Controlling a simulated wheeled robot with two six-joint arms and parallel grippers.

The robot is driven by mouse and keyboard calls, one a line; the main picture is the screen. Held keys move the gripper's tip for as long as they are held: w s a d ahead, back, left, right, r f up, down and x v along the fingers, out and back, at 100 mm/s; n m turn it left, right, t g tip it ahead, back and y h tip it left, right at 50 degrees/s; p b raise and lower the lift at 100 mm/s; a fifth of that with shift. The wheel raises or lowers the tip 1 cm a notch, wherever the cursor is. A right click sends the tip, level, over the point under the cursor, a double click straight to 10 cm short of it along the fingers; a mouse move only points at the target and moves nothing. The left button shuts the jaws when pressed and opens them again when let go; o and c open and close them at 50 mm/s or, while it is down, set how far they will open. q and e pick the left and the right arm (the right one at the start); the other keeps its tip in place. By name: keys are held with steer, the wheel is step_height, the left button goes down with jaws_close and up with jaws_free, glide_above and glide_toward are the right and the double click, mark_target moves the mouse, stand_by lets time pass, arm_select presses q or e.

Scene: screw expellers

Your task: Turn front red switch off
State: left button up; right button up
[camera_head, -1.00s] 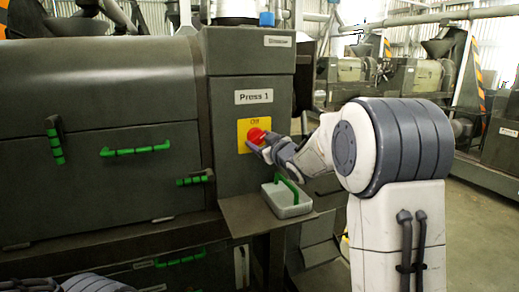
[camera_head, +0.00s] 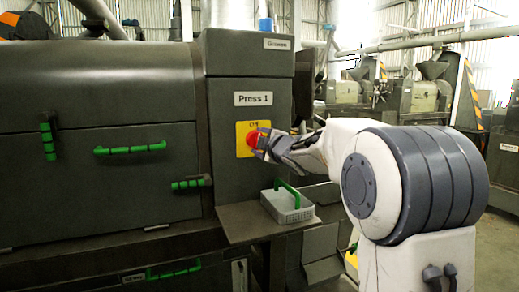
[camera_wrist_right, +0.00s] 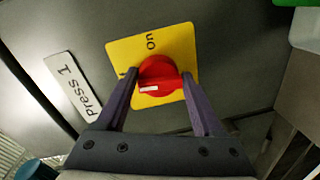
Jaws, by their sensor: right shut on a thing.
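The red switch (camera_head: 254,139) sits on a yellow plate (camera_head: 240,148) on the front of the grey cabinet labelled Press 1. In the right wrist view the red knob (camera_wrist_right: 160,72) has a raised bar with a white mark, and the yellow plate (camera_wrist_right: 179,40) shows lettering beside it. My right gripper (camera_head: 262,142) is at the switch. In the right wrist view its two fingers (camera_wrist_right: 160,80) stand on either side of the knob, shut on it. My left gripper is not in view.
A grey basket with a green handle (camera_head: 288,205) stands on a shelf (camera_head: 245,233) below the switch. Green handles (camera_head: 130,149) stick out from the machine on the left. Open floor and other machines lie to the right.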

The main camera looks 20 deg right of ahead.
steer(key=shift+d+r+n+b, duration=0.1)
steer(key=shift+r+n+b, duration=0.15)
steer(key=shift+n, duration=0.35)
steer(key=shift+r, duration=0.1)
steer(key=o, duration=1.3)
steer(key=shift+s+f, duration=0.1)
steer(key=shift+f, duration=0.1)
steer(key=s, duration=0.7)
steer(key=s+r, duration=0.1)
steer(key=s, duration=0.2)
steer(key=shift+s+d, duration=0.1)
steer(key=shift+s, duration=0.05)
